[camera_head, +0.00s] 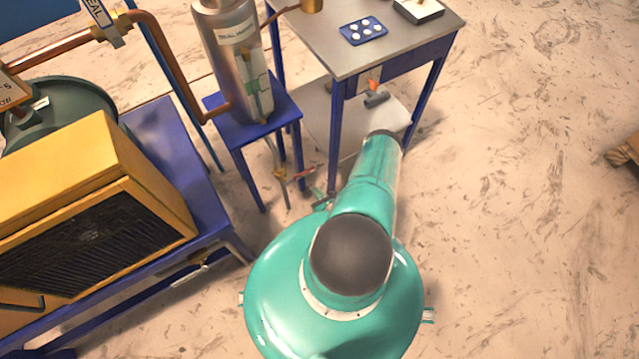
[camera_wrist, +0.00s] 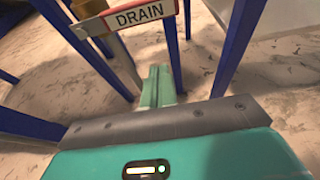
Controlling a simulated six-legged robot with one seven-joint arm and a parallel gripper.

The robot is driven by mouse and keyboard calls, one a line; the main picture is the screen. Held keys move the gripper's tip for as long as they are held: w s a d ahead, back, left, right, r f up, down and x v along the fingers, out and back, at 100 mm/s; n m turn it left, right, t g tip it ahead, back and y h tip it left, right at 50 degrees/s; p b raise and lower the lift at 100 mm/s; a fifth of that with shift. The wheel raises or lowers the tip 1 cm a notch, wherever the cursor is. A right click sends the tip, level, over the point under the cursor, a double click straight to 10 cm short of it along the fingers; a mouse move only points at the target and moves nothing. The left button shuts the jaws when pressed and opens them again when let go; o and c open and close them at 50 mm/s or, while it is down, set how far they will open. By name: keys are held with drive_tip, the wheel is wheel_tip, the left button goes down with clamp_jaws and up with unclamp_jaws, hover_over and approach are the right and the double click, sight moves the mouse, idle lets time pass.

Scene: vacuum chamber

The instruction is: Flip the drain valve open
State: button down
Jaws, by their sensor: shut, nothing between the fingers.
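The drain valve (camera_head: 279,173) looks like a small brass fitting low on the thin pipe under the steel cylinder. A small red piece beside it (camera_head: 305,172) is too small to tell as handle or tag. In the wrist view a red-edged white DRAIN plate (camera_wrist: 142,14) is at the top, with a brass-coloured part (camera_wrist: 88,8) at its left. My gripper (camera_wrist: 158,72) is shut and empty, its teal fingers below the plate and apart from it in the picture. In the head view the gripper shows only partly beside my arm, just below the valve. The lever's position cannot be told.
The steel cylinder (camera_head: 232,50) stands on a small blue stand (camera_head: 285,105). A blue-legged table (camera_head: 390,50) with a blue tray (camera_head: 363,31) is to the right, its legs close to the valve. A yellow-cased machine (camera_head: 90,200) is at left.

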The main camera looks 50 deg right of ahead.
sight(300, 176)
drive_tip(key=w+d+r, duration=0.1)
drive_tip(key=w+r, duration=0.1)
drive_tip(key=w, duration=0.3)
drive_tip(key=shift+w+d, duration=0.2)
drive_tip(key=shift+d, duration=0.1)
